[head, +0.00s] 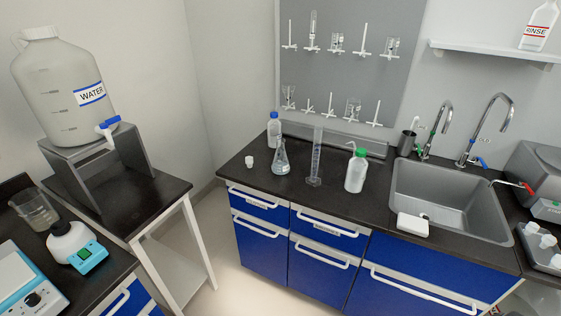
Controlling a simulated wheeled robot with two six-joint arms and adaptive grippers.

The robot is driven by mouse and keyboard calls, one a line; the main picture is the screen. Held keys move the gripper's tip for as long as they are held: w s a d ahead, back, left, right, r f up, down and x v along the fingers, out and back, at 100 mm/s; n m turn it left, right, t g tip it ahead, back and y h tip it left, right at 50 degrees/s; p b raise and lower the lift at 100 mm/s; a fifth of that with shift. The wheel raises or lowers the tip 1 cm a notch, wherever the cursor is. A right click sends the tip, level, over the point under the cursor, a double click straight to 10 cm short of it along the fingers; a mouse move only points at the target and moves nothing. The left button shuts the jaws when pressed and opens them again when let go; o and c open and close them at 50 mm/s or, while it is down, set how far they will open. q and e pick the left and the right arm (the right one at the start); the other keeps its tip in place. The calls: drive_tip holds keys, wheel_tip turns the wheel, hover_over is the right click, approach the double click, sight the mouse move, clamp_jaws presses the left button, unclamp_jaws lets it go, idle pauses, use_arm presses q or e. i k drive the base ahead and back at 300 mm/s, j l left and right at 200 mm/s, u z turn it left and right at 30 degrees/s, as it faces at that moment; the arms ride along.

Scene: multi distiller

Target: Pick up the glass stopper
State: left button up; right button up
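I cannot clearly make out a glass stopper. A small whitish piece (250,161) stands on the dark bench at its left end; it is too small to tell whether it is the stopper. A conical glass flask (281,162) stands to the right of it, and I cannot tell whether something sits in its neck. Neither of my grippers shows in the head view.
A blue-capped bottle (274,130), a tall cylinder (316,160) and a green-capped wash bottle (356,170) stand near the flask. The sink (449,230) is to the right. A water carboy (60,90) stands at left. Floor (228,272) shows between benches.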

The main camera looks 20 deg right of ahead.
sight(249, 160)
drive_tip(key=i+l, duration=0.15)
drive_tip(key=i, duration=0.3)
drive_tip(key=i+l+u, duration=0.1)
drive_tip(key=i, duration=0.3)
drive_tip(key=l, duration=0.1)
